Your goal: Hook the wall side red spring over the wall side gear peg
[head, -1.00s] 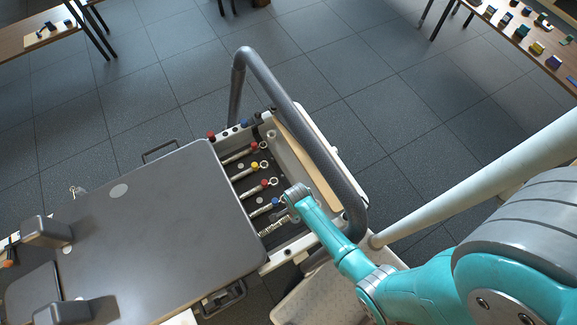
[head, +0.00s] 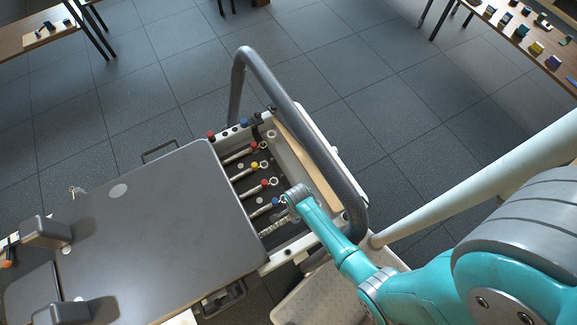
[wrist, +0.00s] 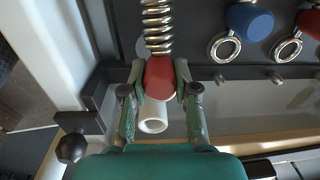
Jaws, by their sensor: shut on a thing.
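The red spring shows in the wrist view as a silver coil (wrist: 157,28) with a red end knob (wrist: 160,77). My gripper (wrist: 160,88) is shut on that red knob, one finger on each side. A pale round peg with a hollow end (wrist: 152,118) shows just below the knob, close to the fingertips. The spring's ring is hidden, so I cannot tell whether it is around the peg. In the head view my gripper (head: 296,204) is over the inner side of the frame's end, and the held spring's coil (head: 274,225) runs left from it.
A blue-knobbed spring (wrist: 250,22) and another red-knobbed spring (wrist: 309,22) lie right of my gripper with rings free. A black round knob (wrist: 72,147) is at the lower left. A grey curved bar (head: 305,125) arches over the frame's end. The grey carriage (head: 150,225) lies left.

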